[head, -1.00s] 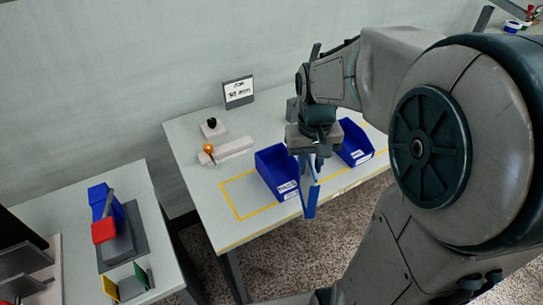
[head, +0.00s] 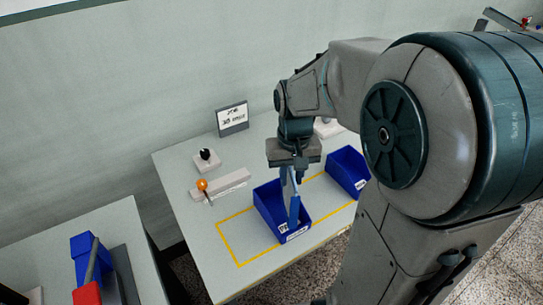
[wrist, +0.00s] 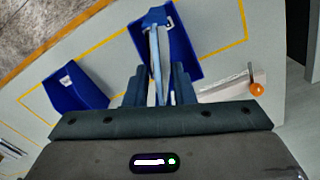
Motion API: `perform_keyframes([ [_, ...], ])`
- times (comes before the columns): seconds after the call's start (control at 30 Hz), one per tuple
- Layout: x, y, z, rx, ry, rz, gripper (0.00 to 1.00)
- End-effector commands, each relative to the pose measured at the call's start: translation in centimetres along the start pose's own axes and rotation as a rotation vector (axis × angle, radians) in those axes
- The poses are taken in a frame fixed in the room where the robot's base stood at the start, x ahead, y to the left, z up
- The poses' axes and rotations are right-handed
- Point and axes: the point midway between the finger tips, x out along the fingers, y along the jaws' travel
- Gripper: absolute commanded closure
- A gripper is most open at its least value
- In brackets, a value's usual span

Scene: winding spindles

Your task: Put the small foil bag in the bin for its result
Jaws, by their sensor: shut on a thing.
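My gripper (head: 290,172) is shut on the small foil bag (head: 294,207), a thin, flat blue and silver piece hanging down from the fingers. The bag also shows edge-on between the fingers in the wrist view (wrist: 157,60). In the head view it overlaps the left blue bin (head: 267,203), and in the wrist view it lines up with that bin's opening (wrist: 183,52). I cannot tell how far down it reaches into the bin. The right blue bin (head: 345,170) stands apart, at left in the wrist view (wrist: 72,88). The bins' white labels are too small to read.
Yellow tape (head: 228,248) frames the bins' area on the table. A sign (head: 232,118) with unclear writing, a black-knobbed block (head: 206,160) and an orange-knobbed lever fixture (head: 203,186) stand farther back. A side table (head: 130,235) holds a blue and red device.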

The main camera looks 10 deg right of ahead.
Motion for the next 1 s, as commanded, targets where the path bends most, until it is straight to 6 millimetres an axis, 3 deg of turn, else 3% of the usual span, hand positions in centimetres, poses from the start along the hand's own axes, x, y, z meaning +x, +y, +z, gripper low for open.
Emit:
perform_keyframes([
  [0.3,2.0,-1.1,-3.3,-0.001,-0.001,-0.001,1.0],
  [0.7,6.1,-1.1,-3.4,0.0,-0.001,0.0,1.0],
  [1.0,6.3,-1.1,-3.5,0.001,0.001,0.0,1.0],
])
